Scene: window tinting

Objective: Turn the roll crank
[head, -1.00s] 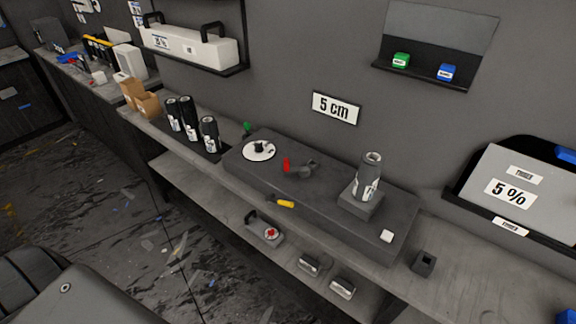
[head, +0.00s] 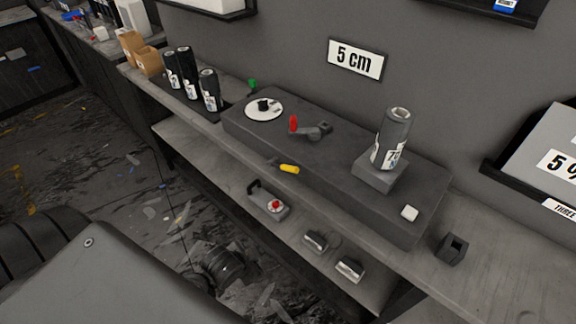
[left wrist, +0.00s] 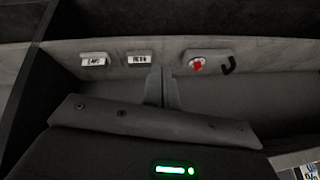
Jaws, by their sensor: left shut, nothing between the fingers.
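The roll crank (head: 318,131) is a small dark grey arm with an upright red knob (head: 293,123), on top of a long dark grey box on the counter. A dark film roll (head: 392,138) with a white label stands on a block at the box's right end. My left gripper (left wrist: 161,72) is shut and empty in the left wrist view, its fingers pointing toward the lower shelf. In the head view a dark part of my left arm (head: 222,264) shows low, below the shelf edge and well apart from the crank. My right gripper is out of view.
A white dial (head: 264,108) and a yellow handle (head: 289,169) are on the box. The lower shelf holds a red-buttoned device (head: 270,202) and two labelled blocks (head: 317,241). Several dark rolls (head: 188,72) stand at left.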

